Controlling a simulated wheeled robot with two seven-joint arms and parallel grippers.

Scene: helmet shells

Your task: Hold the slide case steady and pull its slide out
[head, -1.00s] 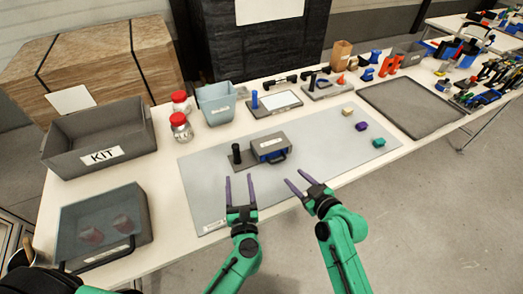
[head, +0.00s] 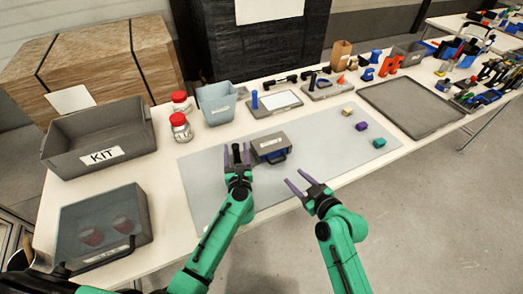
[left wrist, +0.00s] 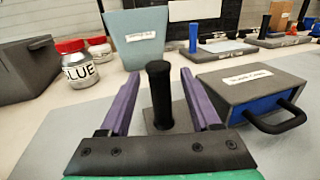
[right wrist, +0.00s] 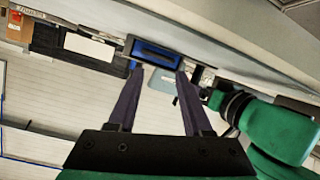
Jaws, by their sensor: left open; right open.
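The slide case (head: 269,143) is a grey box on the grey mat, with a blue slide (left wrist: 262,106) in its front. The slide has a dark loop handle (left wrist: 277,121). A black upright post (left wrist: 159,95) stands on the case's base, left of the box. My left gripper (head: 236,154) is open, with its purple fingers on either side of the post; contact cannot be told. My right gripper (head: 297,184) is open and empty, in front and to the right of the case. In the right wrist view the blue slide front (right wrist: 158,54) appears beyond its fingertips.
A grey KIT bin (head: 98,142) and a clear-lidded box (head: 104,228) stand at left. Two red-lidded jars (head: 181,127) and a pale blue bin (head: 216,103) are behind. Small coloured blocks (head: 361,126) lie at the mat's right. The mat between case and blocks is clear.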

